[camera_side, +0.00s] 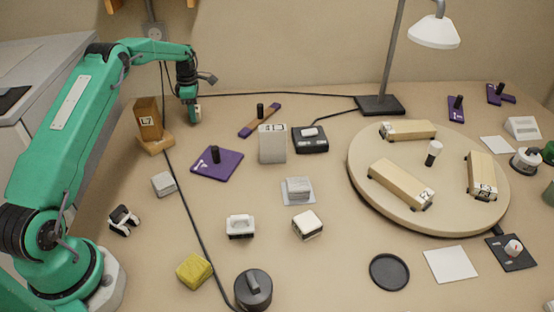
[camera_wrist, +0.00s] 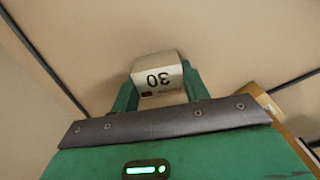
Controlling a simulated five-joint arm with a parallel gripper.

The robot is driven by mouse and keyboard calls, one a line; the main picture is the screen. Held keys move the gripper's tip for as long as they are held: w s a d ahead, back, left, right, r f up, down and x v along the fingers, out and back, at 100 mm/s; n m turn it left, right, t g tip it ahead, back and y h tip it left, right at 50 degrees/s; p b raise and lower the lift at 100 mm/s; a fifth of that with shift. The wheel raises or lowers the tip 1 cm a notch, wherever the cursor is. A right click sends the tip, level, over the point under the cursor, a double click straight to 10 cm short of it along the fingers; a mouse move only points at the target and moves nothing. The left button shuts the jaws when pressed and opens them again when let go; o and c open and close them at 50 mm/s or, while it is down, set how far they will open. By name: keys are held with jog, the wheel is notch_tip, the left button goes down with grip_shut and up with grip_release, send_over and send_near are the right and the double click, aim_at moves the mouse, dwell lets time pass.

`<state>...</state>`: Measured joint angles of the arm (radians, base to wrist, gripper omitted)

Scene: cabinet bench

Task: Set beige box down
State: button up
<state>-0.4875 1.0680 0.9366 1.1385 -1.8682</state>
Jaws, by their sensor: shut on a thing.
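My gripper (camera_side: 190,100) is at the back left of the bench, pointing down. It is shut on a small beige box (camera_wrist: 158,76), which has a pale face printed "30" that appears upside down in the wrist view. The green fingers of my gripper (camera_wrist: 158,88) flank the box on both sides. In the side view only a small part of the box (camera_side: 198,110) shows beside the fingers. It is close to the bench top (camera_side: 330,255), but I cannot tell whether it touches.
A brown wooden block on a stand (camera_side: 149,120) is just left of my gripper. A black cable (camera_side: 270,93) runs along the back. A purple plate (camera_side: 217,163) and a grey box (camera_side: 272,144) stand in front and to the right. A round turntable (camera_side: 440,215) is at right.

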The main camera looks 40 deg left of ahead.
jog(key=shift+f, duration=0.15)
jog(key=o, duration=1)
notch_tip(320, 180, up, 12)
jog(key=shift+r, duration=0.15)
dwell(0.3)
jog(key=shift+r, duration=0.1)
dwell(0.4)
